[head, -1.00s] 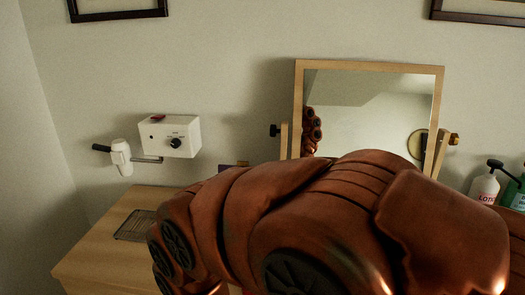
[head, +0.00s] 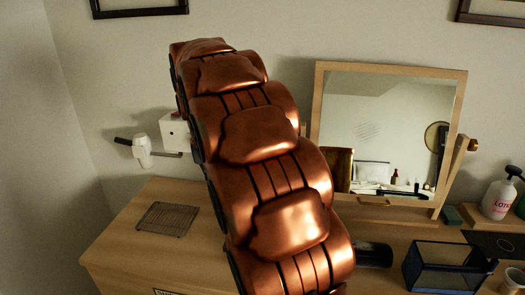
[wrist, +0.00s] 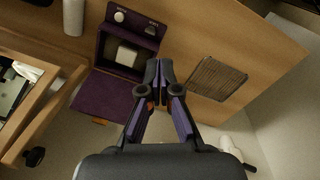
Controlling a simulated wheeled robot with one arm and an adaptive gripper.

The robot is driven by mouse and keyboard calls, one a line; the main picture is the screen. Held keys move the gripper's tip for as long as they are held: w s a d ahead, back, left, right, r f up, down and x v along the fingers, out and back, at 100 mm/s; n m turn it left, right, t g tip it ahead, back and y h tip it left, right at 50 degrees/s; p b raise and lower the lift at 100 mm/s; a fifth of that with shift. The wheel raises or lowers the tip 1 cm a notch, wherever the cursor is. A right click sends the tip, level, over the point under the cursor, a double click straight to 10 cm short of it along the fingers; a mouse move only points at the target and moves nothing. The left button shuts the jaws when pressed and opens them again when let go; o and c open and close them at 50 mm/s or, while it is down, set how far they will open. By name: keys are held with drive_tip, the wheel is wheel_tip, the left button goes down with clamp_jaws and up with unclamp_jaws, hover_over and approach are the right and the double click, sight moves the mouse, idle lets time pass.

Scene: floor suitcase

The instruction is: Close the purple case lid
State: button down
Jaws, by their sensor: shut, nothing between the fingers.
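The purple case (wrist: 102,62) shows in the wrist view on the wooden counter, open, with a white block (wrist: 127,55) inside. A flat purple panel (wrist: 100,98), which looks like its raised lid, extends from the case toward the wall. A purple strip (wrist: 134,22) with small pale items on it lies along the opposite side. My gripper (wrist: 158,72) is shut and empty. In the picture its tips are just right of the case and lid; whether they touch cannot be told. In the head view my arm hides the case and gripper.
A wire rack (head: 166,219) lies on the counter's left part. A hair dryer (head: 143,151) hangs by a white wall box (head: 174,131). A wood-framed mirror (head: 317,105) stands to the right, with a dark glass box (head: 440,266) and a lotion bottle (head: 497,199) beyond.

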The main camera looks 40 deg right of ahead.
drive_tip(key=w+d+r+m+p, duration=0.2)
drive_tip(key=w+d, duration=0.3)
drive_tip(key=d, duration=0.3)
drive_tip(key=w+d+r+m+p, duration=0.1)
drive_tip(key=w+d+p, duration=0.1)
drive_tip(key=w+d, duration=0.45)
drive_tip(key=d+f+m+t+p, duration=0.1)
drive_tip(key=d+m+p, duration=0.1)
drive_tip(key=d, duration=1.3)
wheel_tip(320, 180, down, 9)
drive_tip(key=s+a+b, duration=0.1)
drive_tip(key=a+b, duration=0.1)
drive_tip(key=b, duration=0.5)
drive_tip(key=shift+s+h, duration=0.15)
drive_tip(key=shift+h, duration=0.25)
drive_tip(key=shift+a, duration=0.15)
